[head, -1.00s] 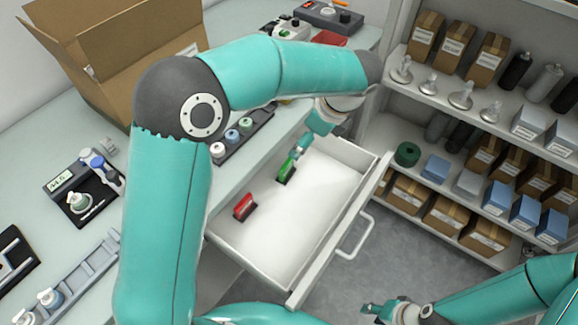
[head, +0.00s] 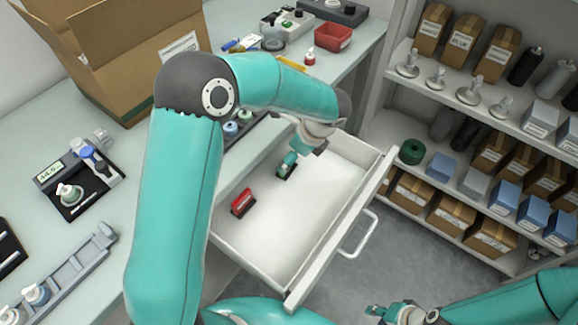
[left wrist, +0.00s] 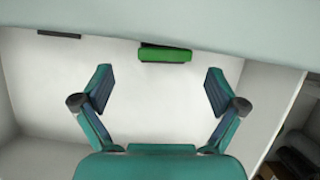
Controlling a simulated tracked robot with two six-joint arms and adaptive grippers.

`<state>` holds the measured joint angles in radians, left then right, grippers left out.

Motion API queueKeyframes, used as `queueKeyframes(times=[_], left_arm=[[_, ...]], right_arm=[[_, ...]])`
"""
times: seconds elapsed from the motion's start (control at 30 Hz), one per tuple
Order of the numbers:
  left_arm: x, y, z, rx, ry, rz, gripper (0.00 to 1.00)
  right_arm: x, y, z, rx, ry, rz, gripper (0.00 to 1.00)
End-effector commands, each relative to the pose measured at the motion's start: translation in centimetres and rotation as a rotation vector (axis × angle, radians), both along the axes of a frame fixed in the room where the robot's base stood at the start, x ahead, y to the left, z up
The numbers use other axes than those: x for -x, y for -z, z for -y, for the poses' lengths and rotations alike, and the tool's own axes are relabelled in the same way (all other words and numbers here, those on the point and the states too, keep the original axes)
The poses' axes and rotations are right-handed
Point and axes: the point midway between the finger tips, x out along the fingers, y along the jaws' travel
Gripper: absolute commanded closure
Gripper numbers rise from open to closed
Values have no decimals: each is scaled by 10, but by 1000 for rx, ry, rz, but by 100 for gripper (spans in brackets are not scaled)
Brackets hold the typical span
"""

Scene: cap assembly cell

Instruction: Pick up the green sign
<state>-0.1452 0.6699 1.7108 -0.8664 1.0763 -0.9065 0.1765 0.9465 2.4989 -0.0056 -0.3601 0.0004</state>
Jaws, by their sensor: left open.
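The green sign (left wrist: 165,55) stands in the open white drawer, with a dark part along its upper edge in the left wrist view. My left gripper (left wrist: 160,80) is open with nothing between its fingers. In that view the sign lies just beyond the fingertips, roughly centred between them, and apart from them. In the head view my left gripper (head: 288,163) reaches down into the drawer and hides most of the sign. My right gripper (head: 376,311) is at the bottom edge, away from the drawer; its opening is unclear.
A red sign (head: 243,202) stands in the drawer (head: 275,245), left of my left gripper. The drawer walls surround the reach. A shelf unit with boxes (head: 437,208) stands at right. A cardboard box (head: 125,60) and devices cover the bench. The drawer's front floor is clear.

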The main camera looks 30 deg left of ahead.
Motion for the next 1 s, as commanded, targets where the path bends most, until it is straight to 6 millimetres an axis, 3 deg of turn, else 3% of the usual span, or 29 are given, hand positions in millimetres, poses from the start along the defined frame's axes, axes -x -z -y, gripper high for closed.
queueKeyframes(times=[0.43,0.7,1.0], left_arm=[[-5,46,-16,-1,0,-3,4],[-5,50,-17,1,1,0,4],[-5,49,-17,0,1,0,54]], right_arm=[[0,-3,0,0,0,0,63],[0,-3,0,0,0,0,63],[0,-3,0,0,0,0,63]])
